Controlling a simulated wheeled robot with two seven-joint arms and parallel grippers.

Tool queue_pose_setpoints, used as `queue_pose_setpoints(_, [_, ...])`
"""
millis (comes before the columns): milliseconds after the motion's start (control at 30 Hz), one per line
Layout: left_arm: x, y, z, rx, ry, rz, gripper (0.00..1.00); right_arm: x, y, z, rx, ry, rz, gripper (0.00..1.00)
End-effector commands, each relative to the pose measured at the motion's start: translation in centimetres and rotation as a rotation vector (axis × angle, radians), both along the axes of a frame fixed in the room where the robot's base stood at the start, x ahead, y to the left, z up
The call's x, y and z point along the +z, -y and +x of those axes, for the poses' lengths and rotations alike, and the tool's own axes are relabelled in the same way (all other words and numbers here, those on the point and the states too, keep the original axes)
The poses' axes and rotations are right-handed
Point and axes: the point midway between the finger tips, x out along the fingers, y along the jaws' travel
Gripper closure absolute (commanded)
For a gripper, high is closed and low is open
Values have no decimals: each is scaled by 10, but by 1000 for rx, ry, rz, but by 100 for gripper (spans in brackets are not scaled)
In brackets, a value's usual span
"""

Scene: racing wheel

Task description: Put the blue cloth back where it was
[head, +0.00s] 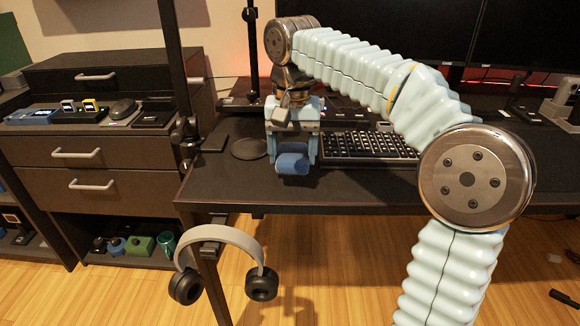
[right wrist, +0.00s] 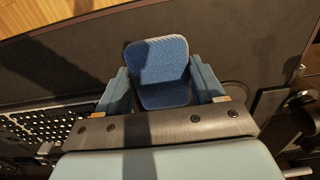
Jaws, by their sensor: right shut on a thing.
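The blue cloth (head: 293,161) shows in the head view as a small rounded blue piece between the fingers of my right gripper (head: 292,155). In the right wrist view the cloth (right wrist: 160,72) is a folded, textured blue pad between both fingertips of the gripper (right wrist: 162,88). The gripper is shut on it. It is over the front left part of the dark desk (head: 350,190), left of the keyboard; I cannot tell whether the cloth touches the desk. My left gripper is not in view.
A black keyboard (head: 368,145) lies right of the gripper. A round dark pad (head: 249,149) is just left of it. Grey headphones (head: 228,238) hang at the desk's front left corner. A dark drawer cabinet (head: 95,155) stands left. Monitors (head: 420,35) stand behind. The desk's front strip looks clear.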

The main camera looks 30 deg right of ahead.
Motion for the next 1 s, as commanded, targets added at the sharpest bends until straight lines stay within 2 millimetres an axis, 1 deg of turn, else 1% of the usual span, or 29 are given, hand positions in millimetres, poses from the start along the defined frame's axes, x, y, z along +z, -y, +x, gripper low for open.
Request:
queue_pose_setpoints(100, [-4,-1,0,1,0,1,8,-15,-3,6,0,-3,-1,60])
queue_pose_setpoints(233, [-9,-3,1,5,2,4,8,-36,-2,5,-1,-4,0,60])
queue_pose_setpoints(600, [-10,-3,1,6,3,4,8,-41,-3,5,0,-1,1,60])
queue_pose_setpoints(633, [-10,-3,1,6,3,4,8,-41,-3,5,0,-1,1,30])
queue_pose_setpoints(767, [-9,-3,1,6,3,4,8,-40,-3,5,0,-1,1,10])
queue_pose_setpoints(800, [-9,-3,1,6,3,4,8,-40,-3,5,0,-1,1,6])
queue_pose_setpoints(1000, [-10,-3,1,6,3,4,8,-40,-3,5,0,-1,1,6])
